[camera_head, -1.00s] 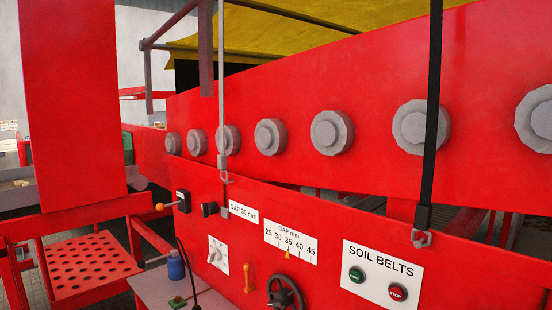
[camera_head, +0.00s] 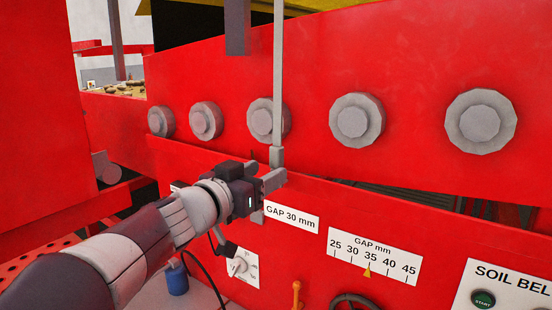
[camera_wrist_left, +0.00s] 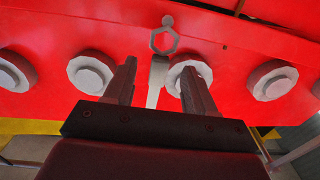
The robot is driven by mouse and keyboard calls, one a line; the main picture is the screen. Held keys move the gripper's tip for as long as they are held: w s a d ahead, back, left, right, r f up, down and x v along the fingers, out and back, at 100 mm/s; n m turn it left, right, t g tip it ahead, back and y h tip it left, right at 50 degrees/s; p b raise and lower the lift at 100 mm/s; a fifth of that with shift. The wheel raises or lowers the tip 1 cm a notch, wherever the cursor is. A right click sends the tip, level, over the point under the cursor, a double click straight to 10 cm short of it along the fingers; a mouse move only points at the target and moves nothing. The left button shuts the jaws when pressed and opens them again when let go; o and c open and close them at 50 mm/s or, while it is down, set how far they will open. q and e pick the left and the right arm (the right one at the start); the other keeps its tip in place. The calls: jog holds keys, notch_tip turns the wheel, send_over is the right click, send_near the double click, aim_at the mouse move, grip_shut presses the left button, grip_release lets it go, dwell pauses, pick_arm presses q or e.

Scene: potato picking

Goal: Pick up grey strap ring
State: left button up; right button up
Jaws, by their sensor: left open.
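The grey strap (camera_head: 279,80) hangs straight down in front of the red machine in the head view. Its lower end is at my left gripper (camera_head: 268,192), which hides the ring there. In the left wrist view the grey strap ring (camera_wrist_left: 164,40) is a hexagonal loop against the red panel, just past my left fingertips (camera_wrist_left: 160,68) and roughly in line with the gap between them. The strap's light grey end (camera_wrist_left: 157,82) shows between the two fingers. The left gripper is open, and the ring is not gripped. My right gripper is out of view.
A red panel with several round grey rollers (camera_head: 357,120) stands behind the strap. Below are a GAP 30 mm label (camera_head: 292,217), a gap scale (camera_head: 373,257), a dial (camera_head: 240,266), an orange lever (camera_head: 296,294) and a blue container (camera_head: 177,280).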

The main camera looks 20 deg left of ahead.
aim_at(273, 161)
pick_arm(q)
jog(key=shift+w+d+r+p, duration=0.75)
jog(key=shift+w+d+r, duration=0.1)
jog(key=shift+w+d, duration=0.15)
jog(key=w, duration=0.2)
jog(key=shift+w+a+f, duration=0.2)
jog(key=shift+w+a, duration=0.05)
jog(key=shift+w, duration=0.15)
jog(key=shift+w+a+f, duration=0.1)
jog(key=shift+w, duration=0.25)
jog(key=shift+s+d, duration=0.1)
jog(key=shift+d, duration=0.1)
jog(key=shift+c, duration=0.3)
jog(key=shift+s+d, duration=0.15)
jog(key=c, duration=0.5)
jog(key=shift+s, duration=0.1)
jog(key=c, duration=0.5)
jog(key=shift+a, duration=0.2)
grip_shut()
notch_tip(273, 161, up, 18)
jog(key=p, duration=0.9)
jog(key=shift+p, duration=0.3)
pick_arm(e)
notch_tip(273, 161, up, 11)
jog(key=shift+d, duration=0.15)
